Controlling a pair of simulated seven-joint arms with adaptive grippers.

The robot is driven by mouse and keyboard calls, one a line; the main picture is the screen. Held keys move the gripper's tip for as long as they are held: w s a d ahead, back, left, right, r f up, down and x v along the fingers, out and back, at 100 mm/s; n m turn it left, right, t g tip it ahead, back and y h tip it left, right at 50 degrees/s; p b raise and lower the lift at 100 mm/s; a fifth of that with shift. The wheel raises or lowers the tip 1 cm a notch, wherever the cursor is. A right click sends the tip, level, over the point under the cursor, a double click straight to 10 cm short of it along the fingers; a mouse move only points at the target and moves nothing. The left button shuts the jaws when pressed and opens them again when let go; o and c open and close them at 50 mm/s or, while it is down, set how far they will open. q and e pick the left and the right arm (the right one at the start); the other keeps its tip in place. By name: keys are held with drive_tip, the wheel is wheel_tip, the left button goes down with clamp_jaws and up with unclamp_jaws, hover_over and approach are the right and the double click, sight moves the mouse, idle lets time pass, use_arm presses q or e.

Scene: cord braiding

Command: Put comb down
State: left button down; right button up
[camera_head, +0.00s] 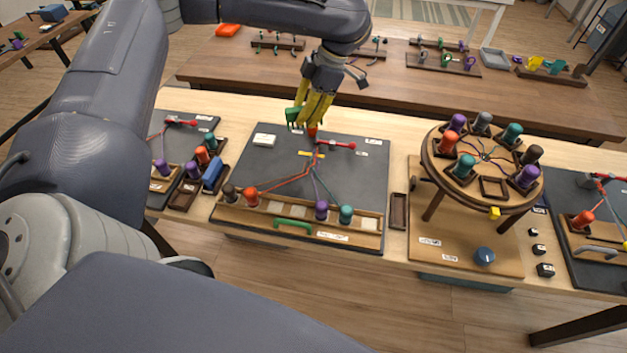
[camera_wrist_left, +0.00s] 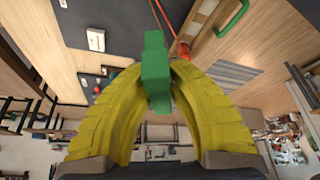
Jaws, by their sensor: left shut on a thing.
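My left gripper (camera_head: 308,114), with yellow fingers, is above the far edge of the dark braiding board (camera_head: 262,172). It is shut on the green comb (camera_head: 293,115), which sticks out on the left side of the fingers. In the left wrist view the comb (camera_wrist_left: 156,72) is a green block pinched between the two curved yellow fingers. The comb appears raised above the board; its lower end is partly hidden in the head view. My right gripper is in neither view.
Just below the fingers, cords run from a red clamp (camera_head: 339,145) to bobbins in a wooden rack (camera_head: 270,222) with a green handle (camera_head: 293,223). A white block (camera_head: 264,140) lies left of the gripper. A round bobbin stand (camera_head: 481,202) stands to the right.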

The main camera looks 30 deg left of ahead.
use_arm(q)
drive_tip(key=d+m+t, duration=0.1)
drive_tip(key=m, duration=0.2)
drive_tip(key=m+y, duration=0.1)
drive_tip(key=m, duration=0.1)
approach(303, 180)
drive_tip(key=shift+t, duration=0.4)
drive_tip(key=x, duration=0.6)
drive_tip(key=shift+s+a+r, duration=0.1)
drive_tip(key=shift+s, duration=0.2)
drive_tip(key=c, duration=1.4)
unclamp_jaws()
drive_tip(key=shift+o, duration=0.2)
drive_tip(key=v, duration=1.2)
